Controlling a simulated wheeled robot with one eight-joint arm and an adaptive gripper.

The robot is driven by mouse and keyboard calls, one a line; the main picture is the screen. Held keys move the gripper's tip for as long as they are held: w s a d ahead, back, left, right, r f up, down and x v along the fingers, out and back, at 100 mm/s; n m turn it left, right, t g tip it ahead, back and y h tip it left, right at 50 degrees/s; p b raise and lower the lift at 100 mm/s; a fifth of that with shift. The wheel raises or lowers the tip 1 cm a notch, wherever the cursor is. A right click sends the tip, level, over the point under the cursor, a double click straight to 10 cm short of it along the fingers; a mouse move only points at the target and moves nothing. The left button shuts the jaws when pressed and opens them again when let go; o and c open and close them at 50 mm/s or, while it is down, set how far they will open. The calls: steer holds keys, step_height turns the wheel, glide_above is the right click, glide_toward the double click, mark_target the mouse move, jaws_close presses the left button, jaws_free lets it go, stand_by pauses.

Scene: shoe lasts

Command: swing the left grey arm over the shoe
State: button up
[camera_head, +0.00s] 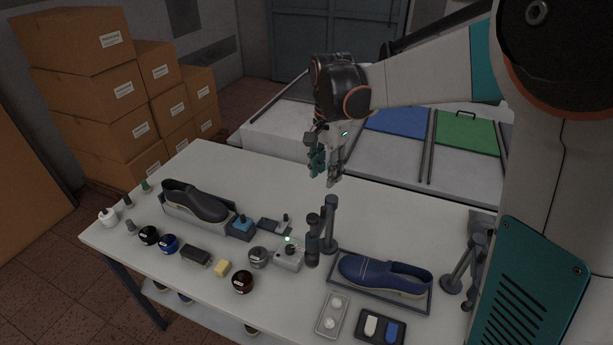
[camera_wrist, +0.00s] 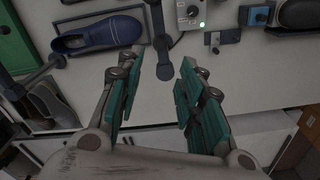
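The blue shoe (camera_head: 385,273) lies in a dark shallow tray (camera_head: 345,288) at the front right of the table. The left grey arm (camera_head: 312,240) stands on a post just left of the tray, beside the shoe and not over it. It also shows in the wrist view (camera_wrist: 160,42), next to the blue shoe (camera_wrist: 100,32). The right grey arm (camera_head: 462,267) is on its post right of the tray. My gripper (camera_head: 326,171) is above the table, behind the left arm's post. Its teal-padded fingers (camera_wrist: 160,88) are apart with nothing between them.
A grey box with a green light (camera_head: 288,257) stands close left of the left arm. Small trays (camera_head: 381,327) lie in front. The table behind the left arm is mostly clear.

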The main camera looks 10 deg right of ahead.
mark_target(324, 208)
step_height(324, 208, down, 14)
steer(key=shift+w+r+b, duration=0.1)
steer(key=shift+w+b, duration=0.05)
steer(key=shift+b, duration=0.5)
jaws_close()
